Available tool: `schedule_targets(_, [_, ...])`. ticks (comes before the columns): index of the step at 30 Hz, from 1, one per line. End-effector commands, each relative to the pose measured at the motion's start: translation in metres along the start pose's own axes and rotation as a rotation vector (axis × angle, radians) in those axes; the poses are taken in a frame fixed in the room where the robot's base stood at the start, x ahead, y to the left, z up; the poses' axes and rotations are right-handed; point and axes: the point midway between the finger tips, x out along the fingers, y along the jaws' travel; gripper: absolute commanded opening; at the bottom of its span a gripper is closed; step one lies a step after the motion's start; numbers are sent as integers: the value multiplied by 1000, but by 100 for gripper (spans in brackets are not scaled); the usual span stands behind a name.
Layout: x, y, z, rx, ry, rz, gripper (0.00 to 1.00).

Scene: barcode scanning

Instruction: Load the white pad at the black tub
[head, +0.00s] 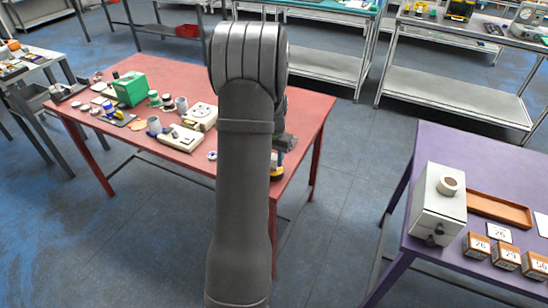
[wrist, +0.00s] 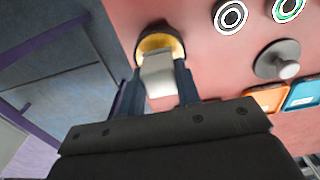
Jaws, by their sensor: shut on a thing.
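A white pad (wrist: 158,75) is between the two fingers of my gripper (wrist: 158,88) in the wrist view, and the gripper is shut on it. Just beyond the pad is the round black tub (wrist: 141,39), with yellow inside its dark rim. The pad overlaps the tub's near side in this view; I cannot tell whether they touch. In the head view the black tub (head: 276,176) shows in part, near the right end of the red table, beside my arm. My arm hides most of the gripper there, and the pad cannot be made out.
The red table (head: 285,95) holds a green box (head: 130,88), a beige device (head: 181,137) and several small items to the left. The wrist view shows ring-shaped items, a grey knobbed disc (wrist: 270,60), and orange and blue pieces nearby. A purple table (head: 440,155) stands right, across open floor.

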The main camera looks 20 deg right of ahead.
Motion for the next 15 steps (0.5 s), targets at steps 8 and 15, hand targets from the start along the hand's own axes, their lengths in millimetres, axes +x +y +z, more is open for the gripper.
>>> schedule_targets(8, [3,0,0,0,0,0,12])
schedule_targets(15, [6,0,0,0,-1,0,12])
